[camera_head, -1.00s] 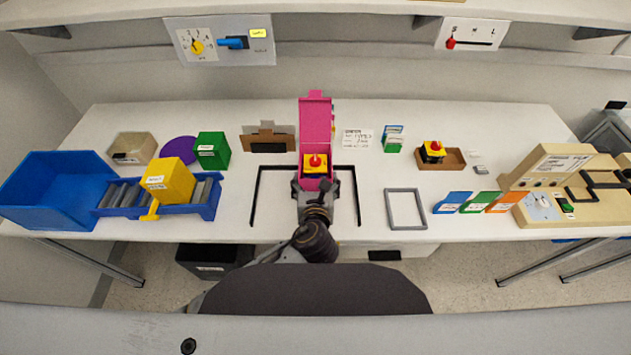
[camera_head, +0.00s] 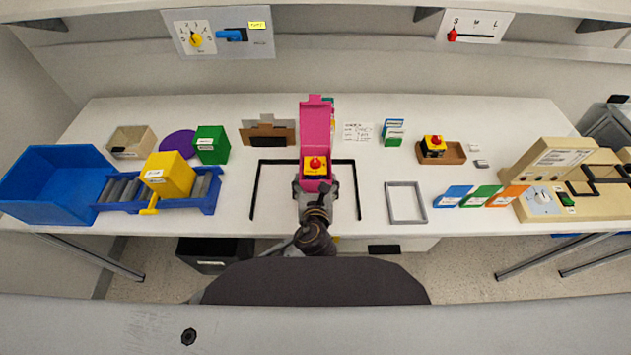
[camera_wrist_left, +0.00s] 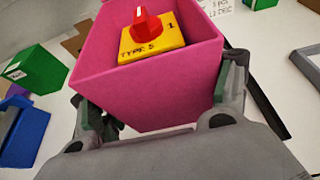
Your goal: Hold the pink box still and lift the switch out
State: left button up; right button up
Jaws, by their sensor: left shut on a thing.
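The pink box (camera_head: 316,184) stands with its lid raised inside the black outline in the middle of the table; it fills much of the left wrist view (camera_wrist_left: 148,82). The switch, a yellow plate with a red knob (camera_head: 315,164), sits in the box's open top, and its plate reads "TYPE 5" in the left wrist view (camera_wrist_left: 151,37). My left gripper (camera_head: 316,189) is shut on the near end of the box, with a finger on either side (camera_wrist_left: 163,122). My right gripper is not in view.
A grey frame (camera_head: 390,203) lies right of the box. A yellow box (camera_head: 168,176) on a blue roller stand and a blue bin (camera_head: 35,190) are at left.

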pick_arm(q)
jog(key=shift+f, duration=0.8)
jog(key=shift+f+b, duration=0.45)
jog(key=shift+f, duration=1.5)
jog(key=shift+f, duration=0.25)
jog(key=shift+r+p, duration=0.25)
jog(key=shift+p, duration=1.25)
dwell(3.5)
